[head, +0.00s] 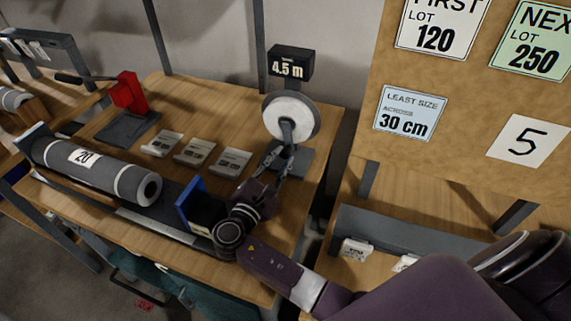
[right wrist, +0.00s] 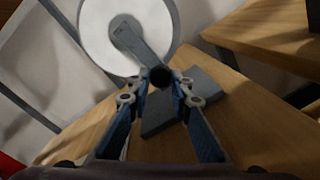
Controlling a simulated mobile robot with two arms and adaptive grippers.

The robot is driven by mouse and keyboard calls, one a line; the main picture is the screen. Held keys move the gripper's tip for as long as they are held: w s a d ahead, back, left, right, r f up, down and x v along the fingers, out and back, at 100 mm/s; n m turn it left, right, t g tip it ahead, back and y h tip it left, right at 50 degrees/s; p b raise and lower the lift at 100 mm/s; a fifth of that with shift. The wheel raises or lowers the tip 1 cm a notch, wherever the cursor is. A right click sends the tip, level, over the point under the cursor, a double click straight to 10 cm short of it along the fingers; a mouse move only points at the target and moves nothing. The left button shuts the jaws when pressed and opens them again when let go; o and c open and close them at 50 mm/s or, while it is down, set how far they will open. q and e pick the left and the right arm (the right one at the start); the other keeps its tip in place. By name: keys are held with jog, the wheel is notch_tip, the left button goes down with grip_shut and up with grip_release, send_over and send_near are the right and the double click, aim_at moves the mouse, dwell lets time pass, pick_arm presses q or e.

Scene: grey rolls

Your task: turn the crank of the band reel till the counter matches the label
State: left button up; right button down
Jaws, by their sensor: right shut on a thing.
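The band reel (head: 302,108) is a white disc with a grey rim on a dark stand at the bench's back right. Above it, a black counter (head: 289,65) reads 4.5 m. The grey crank (right wrist: 143,46) runs down from the reel's hub in the right wrist view, with a dark round handle (right wrist: 160,77) at its end. My right gripper (right wrist: 160,86) is shut on that handle, with a fingertip on either side. In the head view it reaches the reel from below. My left gripper is not in view. I cannot tell which label gives the counter's number.
A grey roll (head: 105,172) marked 20 lies at the left. Several small cards (head: 195,152) lie mid-bench, near a red tool (head: 128,92) and a blue-edged block (head: 193,203). A board (head: 465,110) with signs, including 30 cm and 5, stands at the right.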

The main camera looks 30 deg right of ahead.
jog(key=shift+w+a+m+b, duration=0.55)
jog(key=shift+m+b, duration=0.25)
jog(key=shift+m, duration=0.4)
jog(key=c, duration=1.7)
grip_release()
jog(key=shift+c, duration=0.2)
jog(key=shift+r, duration=0.1)
send_near(286, 126)
jog(key=w+d+r, duration=0.2)
jog(key=w+d, duration=0.1)
jog(key=shift+w+r, duration=0.2)
jog(key=shift+r, duration=0.15)
jog(key=shift+c, duration=0.3)
